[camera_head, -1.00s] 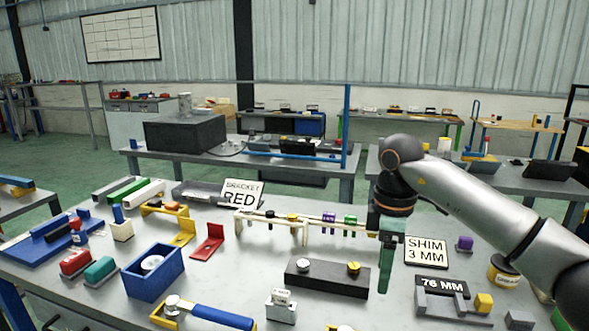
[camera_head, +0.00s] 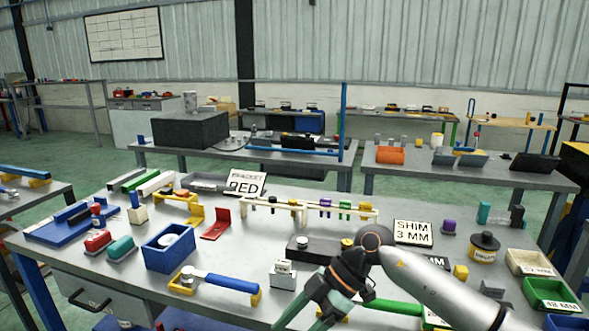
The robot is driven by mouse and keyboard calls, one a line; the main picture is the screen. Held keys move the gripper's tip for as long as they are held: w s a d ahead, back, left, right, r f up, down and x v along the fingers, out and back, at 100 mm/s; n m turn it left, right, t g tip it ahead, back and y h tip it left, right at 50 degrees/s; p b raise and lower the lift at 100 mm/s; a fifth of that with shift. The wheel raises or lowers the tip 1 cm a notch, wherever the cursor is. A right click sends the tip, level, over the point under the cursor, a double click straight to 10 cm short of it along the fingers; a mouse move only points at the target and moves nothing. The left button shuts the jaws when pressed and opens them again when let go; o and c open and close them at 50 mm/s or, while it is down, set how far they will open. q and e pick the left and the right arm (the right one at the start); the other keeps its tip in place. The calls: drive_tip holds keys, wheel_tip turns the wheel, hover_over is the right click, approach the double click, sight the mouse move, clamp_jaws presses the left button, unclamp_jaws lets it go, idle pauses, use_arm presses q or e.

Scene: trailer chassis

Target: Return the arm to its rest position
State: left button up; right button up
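The arm covers part of the 76 MM sign (camera_head: 436,262) and of the dark block with knobs (camera_head: 325,247). My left gripper is out of view.
Near the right gripper stand a blue-handled tool (camera_head: 225,283), a small white-grey block (camera_head: 283,275) and a green handle (camera_head: 392,306). A wooden rack (camera_head: 318,210), the SHIM sign (camera_head: 413,232) and a yellow-labelled jar (camera_head: 484,247) stand farther back. Bins (camera_head: 553,296) line the right side.

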drive_tip(key=s+a+r+m+t+y, duration=0.1)
drive_tip(key=s+a+r+t+y, duration=0.25)
drive_tip(key=a+y, duration=0.65)
drive_tip(key=w+d+f+m+t+h+p, duration=0.2)
drive_tip(key=d+f+m+t+h, duration=0.8)
drive_tip(key=d+f+m+t, duration=0.6)
drive_tip(key=s+d+f+m+g+h, duration=0.1)
drive_tip(key=s+d+f+g+h, duration=0.2)
drive_tip(key=s+d+f, duration=0.3)
drive_tip(key=s+d+f+m+g+h, duration=0.1)
drive_tip(key=s+d+f+g+h, duration=0.2)
drive_tip(key=s+f, duration=0.6)
drive_tip(key=s+d+g, duration=0.1)
drive_tip(key=s+d, duration=0.1)
drive_tip(key=shift+s+d+f, duration=0.15)
drive_tip(key=shift+s+d, duration=0.1)
drive_tip(key=shift+d, duration=0.1)
